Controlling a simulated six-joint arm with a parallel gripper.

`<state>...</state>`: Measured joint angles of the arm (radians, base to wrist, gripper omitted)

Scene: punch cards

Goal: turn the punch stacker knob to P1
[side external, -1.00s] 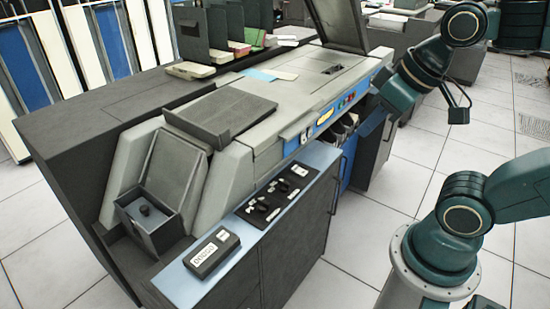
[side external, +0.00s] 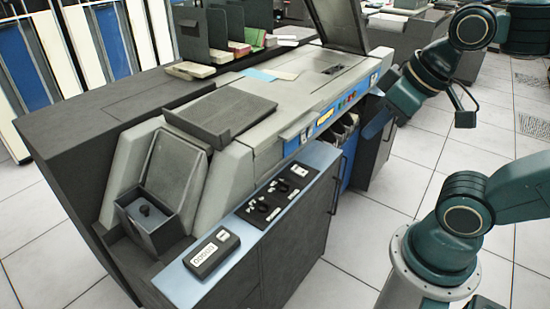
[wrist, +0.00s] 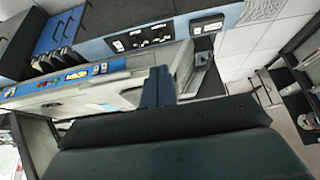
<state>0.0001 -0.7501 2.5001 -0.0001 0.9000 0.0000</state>
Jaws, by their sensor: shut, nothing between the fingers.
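A black control panel (side external: 277,197) lies on the light blue ledge along the machine's front. It carries two dark knobs, a nearer one (side external: 263,206) and a farther one (side external: 283,187). Their labels are too small to read, so I cannot tell which is the punch stacker knob or where it points. The panel (wrist: 140,38) also shows at the top of the wrist view. My gripper (wrist: 158,86) is shut and empty, apart from the panel. In the side view it is to the right of the panel, near the machine's far end, its fingertips hard to make out.
A counter box (side external: 211,254) stands on the ledge's near end. A tilted hopper (side external: 165,195) with a small black knob is left of the ledge. Card slots (side external: 343,132) and an upright lid (side external: 338,20) are near my gripper. Open floor lies right of the machine.

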